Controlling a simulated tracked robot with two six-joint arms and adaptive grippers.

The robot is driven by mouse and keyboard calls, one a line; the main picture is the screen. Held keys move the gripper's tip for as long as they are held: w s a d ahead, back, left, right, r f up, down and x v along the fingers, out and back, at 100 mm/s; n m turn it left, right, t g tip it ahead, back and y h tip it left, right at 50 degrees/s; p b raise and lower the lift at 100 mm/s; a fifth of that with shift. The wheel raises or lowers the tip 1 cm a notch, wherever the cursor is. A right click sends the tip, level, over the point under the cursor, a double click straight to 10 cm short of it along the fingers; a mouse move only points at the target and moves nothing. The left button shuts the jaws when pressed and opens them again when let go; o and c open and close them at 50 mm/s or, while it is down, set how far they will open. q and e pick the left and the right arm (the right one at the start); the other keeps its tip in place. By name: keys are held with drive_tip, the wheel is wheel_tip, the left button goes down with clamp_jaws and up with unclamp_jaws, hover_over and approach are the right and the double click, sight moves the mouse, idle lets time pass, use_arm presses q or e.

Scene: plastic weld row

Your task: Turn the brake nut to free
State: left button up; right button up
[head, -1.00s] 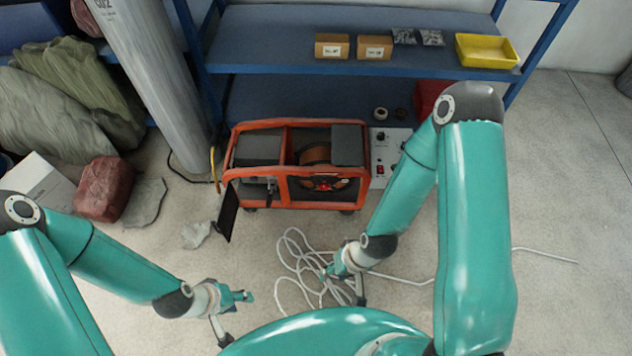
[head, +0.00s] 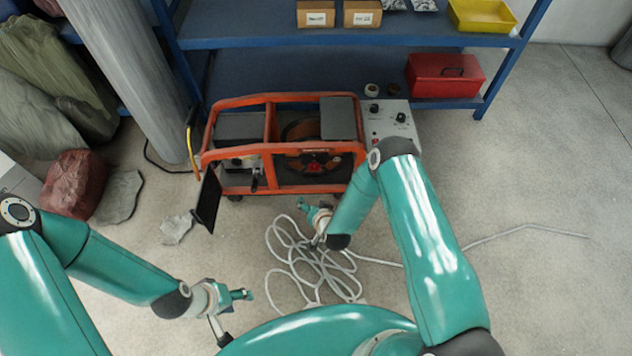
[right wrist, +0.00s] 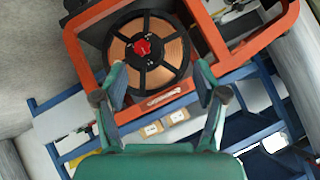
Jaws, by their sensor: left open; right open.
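The brake nut (right wrist: 142,47) is a red knob at the hub of a copper wire spool (right wrist: 122,50). In the head view the nut (head: 314,168) is a small red spot low in the orange-framed machine (head: 235,157). My right gripper (head: 305,207) is open, in front of the machine and apart from it. In the right wrist view its two fingers (right wrist: 161,78) are spread with nothing between them, and the nut shows beyond, slightly left of the middle. My left gripper (head: 243,295) is open and empty, low over the floor at left.
A grey hose (head: 335,275) lies coiled on the floor below my right gripper. A dark open flap (head: 206,199) hangs at the machine's left. A grey control panel (head: 388,118) stands at its right. Blue shelves (head: 260,62) are behind.

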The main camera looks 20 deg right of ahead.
drive_tip(key=w+d+f+m+t+h+b, duration=0.15)
drive_tip(key=w+f+t+b, duration=0.3)
drive_tip(key=f, duration=0.55)
drive_tip(key=m+t+h+b, duration=0.3)
drive_tip(key=h+b, duration=0.1)
drive_tip(key=b, duration=0.9)
approach(316, 167)
drive_tip(key=shift+n, duration=0.25)
drive_tip(key=x, duration=0.8)
drive_tip(key=shift+w+a+f, duration=0.15)
drive_tip(key=shift+w, duration=0.45)
use_arm(q)
wheel_tip(316, 167, down, 20)
drive_tip(key=shift+f, duration=0.25)
use_arm(e)
drive_tip(key=c, duration=1.1)
drive_tip(key=shift+d, duration=0.3)
drive_tip(key=shift+c, duration=0.2)
